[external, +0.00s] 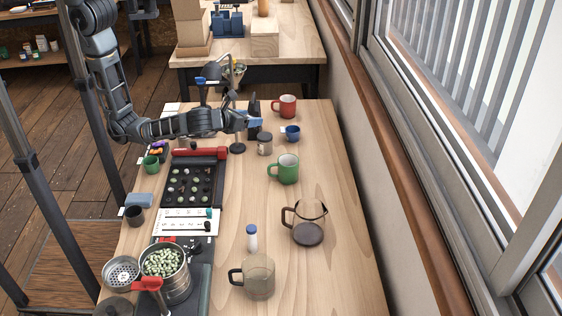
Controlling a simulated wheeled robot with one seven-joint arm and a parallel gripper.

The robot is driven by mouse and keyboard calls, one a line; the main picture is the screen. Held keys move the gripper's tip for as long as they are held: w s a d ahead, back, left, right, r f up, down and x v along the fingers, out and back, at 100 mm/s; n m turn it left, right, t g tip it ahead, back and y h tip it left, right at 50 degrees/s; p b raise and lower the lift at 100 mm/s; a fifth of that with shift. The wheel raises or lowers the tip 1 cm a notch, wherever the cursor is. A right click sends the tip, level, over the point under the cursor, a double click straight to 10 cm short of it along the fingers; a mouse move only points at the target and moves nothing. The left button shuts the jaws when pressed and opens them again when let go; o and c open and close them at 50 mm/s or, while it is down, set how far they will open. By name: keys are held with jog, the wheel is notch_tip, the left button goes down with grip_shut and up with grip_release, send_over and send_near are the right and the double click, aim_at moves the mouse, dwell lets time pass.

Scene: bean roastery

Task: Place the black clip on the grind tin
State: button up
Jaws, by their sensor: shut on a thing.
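My gripper (255,120) is at the end of the arm, which reaches from the left across the table at mid-height. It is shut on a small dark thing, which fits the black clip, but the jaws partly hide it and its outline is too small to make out. A small grey tin with a dark top (265,146), which looks like the grind tin, stands upright on the table just below and right of the gripper in the picture. I cannot tell the exact gap between the gripper and the tin.
A blue cup (292,133), a red mug (285,105) and a green mug (287,169) stand close by. A black bean tray (193,182) lies left of the tin. A glass carafe (308,226) stands nearer the camera. The right side of the table (345,200) is clear.

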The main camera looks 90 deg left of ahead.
send_over(262, 137)
notch_tip(262, 137, down, 6)
jog(key=shift+d+r, duration=0.1)
jog(key=shift+r, duration=0.15)
jog(key=shift+f, duration=1.9)
jog(key=shift+f, duration=0.1)
jog(key=o, duration=1)
jog(key=shift+s, duration=0.1)
jog(key=v, duration=1.2)
jog(key=shift+f, duration=0.1)
